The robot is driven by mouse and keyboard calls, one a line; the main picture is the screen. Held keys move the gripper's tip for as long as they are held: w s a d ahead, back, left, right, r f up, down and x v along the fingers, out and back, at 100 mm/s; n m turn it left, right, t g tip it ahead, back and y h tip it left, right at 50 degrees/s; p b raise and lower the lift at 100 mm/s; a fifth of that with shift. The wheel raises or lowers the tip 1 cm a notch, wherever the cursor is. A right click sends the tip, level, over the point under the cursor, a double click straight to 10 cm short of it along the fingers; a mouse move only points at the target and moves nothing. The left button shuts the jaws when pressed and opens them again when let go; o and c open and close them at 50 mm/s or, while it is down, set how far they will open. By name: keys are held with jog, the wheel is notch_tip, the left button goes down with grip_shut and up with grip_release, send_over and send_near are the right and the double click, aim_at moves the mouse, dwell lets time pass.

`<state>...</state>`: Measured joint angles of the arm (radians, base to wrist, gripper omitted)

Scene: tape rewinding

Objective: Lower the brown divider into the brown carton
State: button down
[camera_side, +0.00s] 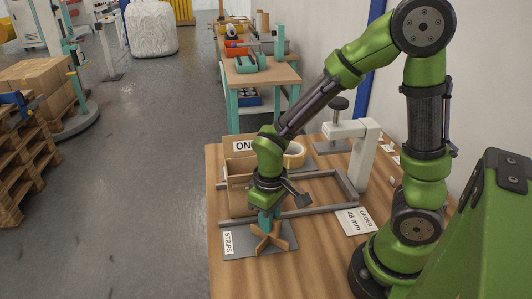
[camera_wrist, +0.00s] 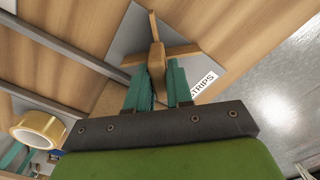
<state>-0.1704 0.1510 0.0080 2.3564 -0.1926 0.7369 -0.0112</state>
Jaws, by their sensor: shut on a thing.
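The brown divider (camera_side: 270,243) is a cross of two interlocking strips at the front of the bench, upright over a grey plate (camera_side: 240,243) labelled STRIPS. I cannot tell whether it touches the plate. My gripper (camera_side: 265,217) points down and is shut on the top of the divider. In the wrist view, the divider (camera_wrist: 157,52) sits between the teal fingers of my gripper (camera_wrist: 158,75). The brown carton (camera_side: 237,201) stands behind my gripper in the side view, within a grey rail frame. My wrist hides much of it, including its inside.
A tape roll (camera_side: 294,155) is right of my wrist and also shows in the wrist view (camera_wrist: 38,130). A white press-like stand (camera_side: 362,160) rises at the back right. Grey rails (camera_side: 320,203) cross the bench. A white label card (camera_side: 355,221) lies to the right.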

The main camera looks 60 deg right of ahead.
aim_at(251, 172)
notch_tip(251, 172, up, 23)
jog(key=w+d+m, duration=0.9)
jog(key=w, duration=0.3)
notch_tip(251, 172, down, 8)
dwell(0.5)
jog(key=shift+d+f, duration=0.1)
jog(key=shift+f, duration=0.1)
notch_tip(251, 172, down, 7)
jog(key=shift+r, duration=0.2)
dwell(0.9)
jog(key=shift+f, duration=0.3)
jog(key=shift+f, duration=2.6)
jog(key=shift+f, duration=0.5)
